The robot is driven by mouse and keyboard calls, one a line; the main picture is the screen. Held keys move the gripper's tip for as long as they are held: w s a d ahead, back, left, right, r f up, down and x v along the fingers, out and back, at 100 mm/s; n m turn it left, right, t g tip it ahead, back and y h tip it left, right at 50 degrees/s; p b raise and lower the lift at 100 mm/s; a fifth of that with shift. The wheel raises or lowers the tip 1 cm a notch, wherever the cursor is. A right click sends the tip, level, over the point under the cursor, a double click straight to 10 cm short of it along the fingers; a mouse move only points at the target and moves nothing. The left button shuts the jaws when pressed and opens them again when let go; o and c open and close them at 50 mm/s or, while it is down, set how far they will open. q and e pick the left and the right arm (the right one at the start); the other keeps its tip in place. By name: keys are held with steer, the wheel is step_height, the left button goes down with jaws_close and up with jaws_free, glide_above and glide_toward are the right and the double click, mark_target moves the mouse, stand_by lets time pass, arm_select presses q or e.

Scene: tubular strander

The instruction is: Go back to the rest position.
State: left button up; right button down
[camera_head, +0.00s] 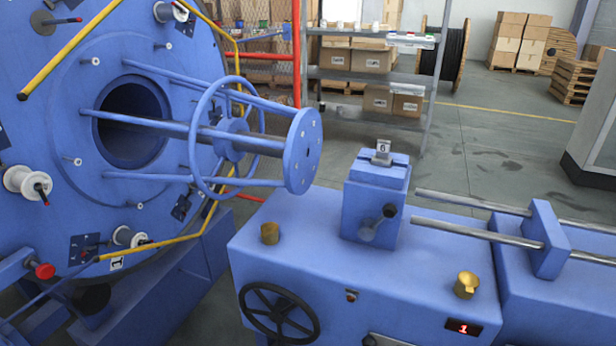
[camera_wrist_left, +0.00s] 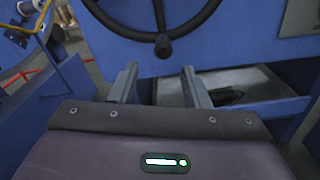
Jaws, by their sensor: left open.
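My left gripper (camera_wrist_left: 158,84) shows in the left wrist view with its two grey fingers apart and nothing between them. Ahead of it are the blue machine front, the lower part of a black handwheel (camera_wrist_left: 158,38) and an open recess (camera_wrist_left: 235,85) with a dark object lying inside. Neither gripper shows in the head view. My right gripper is in neither view. In the head view the same kind of black handwheel (camera_head: 279,314) sits on the front of the blue machine bench (camera_head: 315,235).
The big blue strander disc (camera_head: 60,120) with yellow bars stands at the left. A blue block (camera_head: 375,205) with a lever and steel rods (camera_head: 480,232) are on the bench. Shelves (camera_head: 370,77) with boxes stand behind. The grey floor (camera_head: 500,140) at the back right is mostly clear.

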arm_select(q)
steer(key=s+a+f+n+g+y+p, duration=0.35)
steer(key=s+f+n, duration=0.35)
steer(key=n, duration=0.5)
steer(key=s+a+f+n+g+y+p, duration=0.25)
steer(key=s+a+f+n+g, duration=0.35)
steer(key=n, duration=0.5)
steer(key=s+d+f+n+g+p, duration=0.1)
steer(key=s+f+n+g, duration=0.2)
steer(key=s+n, duration=0.5)
steer(key=s+f+n+g+p, duration=0.1)
steer(key=s+f+n+g, duration=0.2)
steer(key=s+n, duration=0.6)
steer(key=s, duration=0.7)
steer(key=shift+d+h, duration=0.35)
steer(key=shift+h, duration=0.05)
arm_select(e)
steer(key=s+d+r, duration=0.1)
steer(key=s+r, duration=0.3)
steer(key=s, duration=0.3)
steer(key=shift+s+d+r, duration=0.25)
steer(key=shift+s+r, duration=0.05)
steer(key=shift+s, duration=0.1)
arm_select(q)
steer(key=shift+g, duration=0.25)
steer(key=shift+c, duration=0.7)
steer(key=shift+s, duration=0.15)
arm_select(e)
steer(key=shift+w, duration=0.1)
